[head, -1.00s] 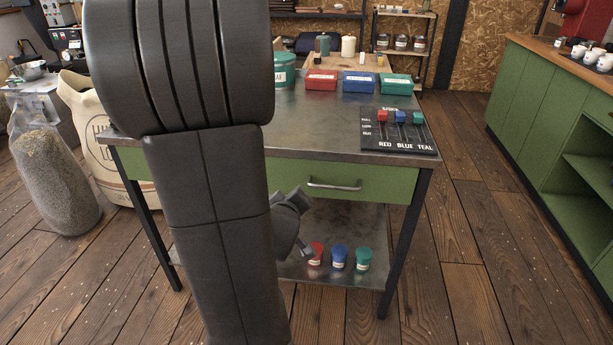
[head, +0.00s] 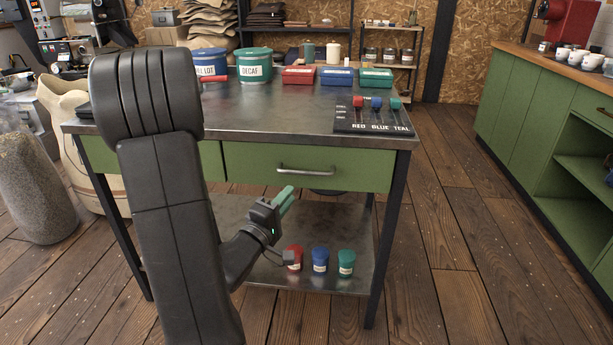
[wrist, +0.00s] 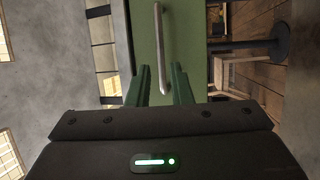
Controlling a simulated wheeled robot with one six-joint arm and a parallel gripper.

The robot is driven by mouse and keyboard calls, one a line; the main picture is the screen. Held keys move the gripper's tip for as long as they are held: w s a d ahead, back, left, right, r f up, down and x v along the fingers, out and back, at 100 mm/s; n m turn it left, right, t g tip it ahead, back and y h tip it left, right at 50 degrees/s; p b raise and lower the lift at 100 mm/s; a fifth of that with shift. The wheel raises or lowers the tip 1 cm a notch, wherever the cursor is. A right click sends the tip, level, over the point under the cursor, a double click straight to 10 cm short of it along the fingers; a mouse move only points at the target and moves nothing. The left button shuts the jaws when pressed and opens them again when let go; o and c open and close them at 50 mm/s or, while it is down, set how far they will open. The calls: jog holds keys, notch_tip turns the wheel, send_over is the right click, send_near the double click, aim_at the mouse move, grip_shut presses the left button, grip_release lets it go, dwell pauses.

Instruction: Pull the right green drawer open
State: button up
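The right green drawer (head: 245,167) sits under the grey metal tabletop and looks shut. Its metal bar handle (head: 306,170) runs across its front. My gripper (head: 287,199) is in front of and a little below the handle, apart from it. In the wrist view the handle (wrist: 158,50) stands upright in the picture, ahead of and between the two green fingers (wrist: 160,82). The left green drawer (head: 212,160) is partly hidden by my arm.
The lower shelf (head: 325,218) holds red (head: 293,257), blue (head: 320,260) and teal (head: 346,263) cups near my gripper. On the tabletop are lidded tins, boxes and a slider board (head: 372,117). A green cabinet (head: 560,120) stands at right, with clear floor between.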

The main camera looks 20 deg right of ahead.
aim_at(306, 174)
jog(key=b+x, duration=0.1)
jog(key=x, duration=0.9)
jog(key=shift+w+d, duration=0.1)
jog(key=shift+d, duration=0.15)
grip_shut()
